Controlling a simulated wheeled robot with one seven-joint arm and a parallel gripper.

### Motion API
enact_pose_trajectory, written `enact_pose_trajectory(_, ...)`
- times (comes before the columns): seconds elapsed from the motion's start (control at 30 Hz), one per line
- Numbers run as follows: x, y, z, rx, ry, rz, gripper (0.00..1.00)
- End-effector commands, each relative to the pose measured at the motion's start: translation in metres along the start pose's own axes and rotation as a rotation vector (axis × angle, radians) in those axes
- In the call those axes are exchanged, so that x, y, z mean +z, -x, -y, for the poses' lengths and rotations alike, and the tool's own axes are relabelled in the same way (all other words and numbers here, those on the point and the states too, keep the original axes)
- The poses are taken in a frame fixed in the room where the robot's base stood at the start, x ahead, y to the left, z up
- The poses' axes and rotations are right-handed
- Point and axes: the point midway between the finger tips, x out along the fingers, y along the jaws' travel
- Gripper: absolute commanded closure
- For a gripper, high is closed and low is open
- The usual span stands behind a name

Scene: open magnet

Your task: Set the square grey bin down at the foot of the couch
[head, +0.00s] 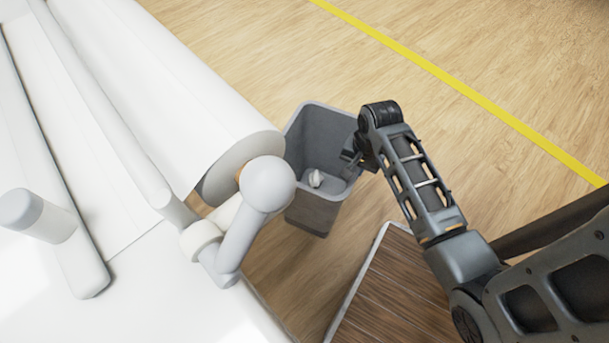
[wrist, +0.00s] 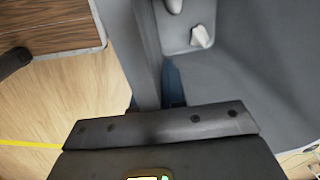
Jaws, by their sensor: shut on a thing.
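The square grey bin (head: 325,125) is in the middle of the head view, beside the roll end of the couch. My gripper (head: 352,158) is shut on the bin's right rim. In the wrist view the bin wall (wrist: 133,45) runs into my gripper (wrist: 165,105), and the bin's inside fills the right side. A small white crumpled thing (head: 315,179) lies in the bin. The white couch (head: 130,255) with its paper roll fills the left of the head view. The couch's roll end partly hides the bin. I cannot tell whether the bin's base touches the floor.
A dark wooden slatted top (head: 395,290) with a pale edge is close below the bin, under my arm. Pale grey rounded couch fittings (head: 240,225) stick out near the bin. The wooden floor (head: 270,50) beyond is clear, crossed by a yellow line (head: 450,78).

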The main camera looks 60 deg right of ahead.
Motion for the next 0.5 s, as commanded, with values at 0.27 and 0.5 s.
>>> enact_pose_trajectory(0.27,-0.014,-0.034,0.045,-0.005,0.004,-0.002,1.0)
enact_pose_trajectory(0.5,-0.025,-0.062,0.083,-0.005,0.004,-0.001,1.0)
